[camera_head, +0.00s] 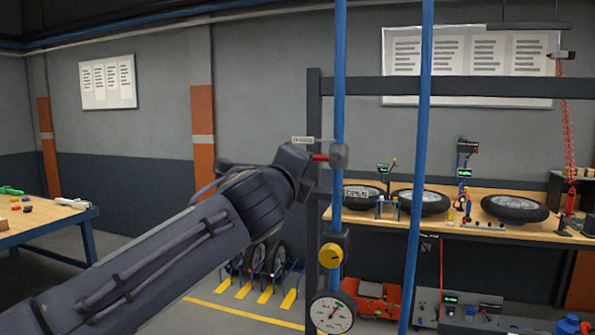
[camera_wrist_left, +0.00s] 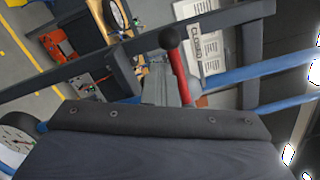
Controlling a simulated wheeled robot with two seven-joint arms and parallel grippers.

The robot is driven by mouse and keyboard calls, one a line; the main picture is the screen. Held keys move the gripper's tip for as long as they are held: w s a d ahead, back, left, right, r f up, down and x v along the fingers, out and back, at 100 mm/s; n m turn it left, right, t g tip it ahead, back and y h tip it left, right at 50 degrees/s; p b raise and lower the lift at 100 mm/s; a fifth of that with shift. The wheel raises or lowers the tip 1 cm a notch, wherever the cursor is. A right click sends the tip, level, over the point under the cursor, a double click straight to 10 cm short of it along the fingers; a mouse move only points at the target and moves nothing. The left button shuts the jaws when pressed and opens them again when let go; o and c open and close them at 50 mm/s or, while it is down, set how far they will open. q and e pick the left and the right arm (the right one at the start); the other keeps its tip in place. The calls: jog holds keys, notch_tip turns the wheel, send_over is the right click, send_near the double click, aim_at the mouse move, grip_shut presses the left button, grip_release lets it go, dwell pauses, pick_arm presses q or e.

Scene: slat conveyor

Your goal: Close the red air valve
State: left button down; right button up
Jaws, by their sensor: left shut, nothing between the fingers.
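The red air valve's lever (camera_head: 320,157) lies about level, reaching left from a grey valve body (camera_head: 339,156) on the left blue pipe. Its outer end is hidden by my left gripper (camera_head: 298,165) in the head view. In the left wrist view the red lever (camera_wrist_left: 179,76) ends in a black knob (camera_wrist_left: 169,38) beside the CLOSED sign (camera_wrist_left: 200,45). That sign also shows above the lever in the head view (camera_head: 303,140). My left gripper is shut and empty, close by the lever; contact cannot be told. My right gripper is out of view.
A second blue pipe (camera_head: 420,170) stands to the right. A dark frame post (camera_head: 313,240) and crossbar (camera_head: 450,87) surround the valve. A yellow knob (camera_head: 331,256) and a gauge (camera_head: 332,313) sit below. A workbench with wheels (camera_head: 515,207) is behind.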

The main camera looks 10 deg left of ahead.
pick_arm(q)
notch_tip(320, 180, down, 5)
jog(key=b, duration=0.5)
jog(key=s+a+b, duration=0.1)
jog(key=s+a, duration=0.1)
jog(key=s, duration=0.8)
jog(key=shift+s+r+b, duration=0.3)
jog(key=shift+b, duration=0.05)
